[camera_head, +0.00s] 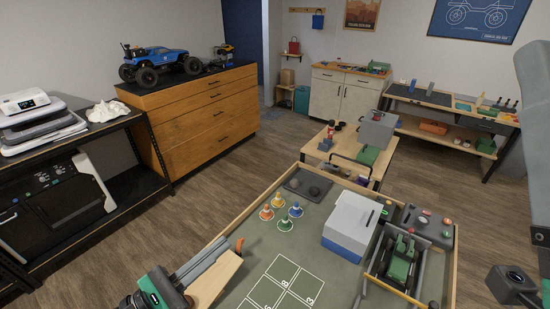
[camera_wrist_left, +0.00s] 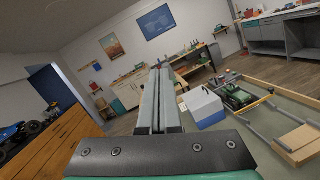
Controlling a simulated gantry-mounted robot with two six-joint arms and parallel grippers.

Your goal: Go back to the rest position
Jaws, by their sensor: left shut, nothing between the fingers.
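My left gripper (camera_head: 222,248) reaches in from the bottom left in the head view, over the wooden-rimmed table and next to a wooden board (camera_head: 214,280). Its grey fingers are together and empty. In the left wrist view the closed fingers of the left gripper (camera_wrist_left: 160,72) point out into the room. Parts of my right arm show at the right edge of the head view; its fingertips are not visible.
The table holds small cones (camera_head: 284,224), a blue-and-white box (camera_head: 350,224) and a green crawler (camera_head: 402,259) between rails. A drawer cabinet (camera_head: 205,112) with a blue truck (camera_head: 153,64) stands at the left. Bare floor lies between cabinet and table.

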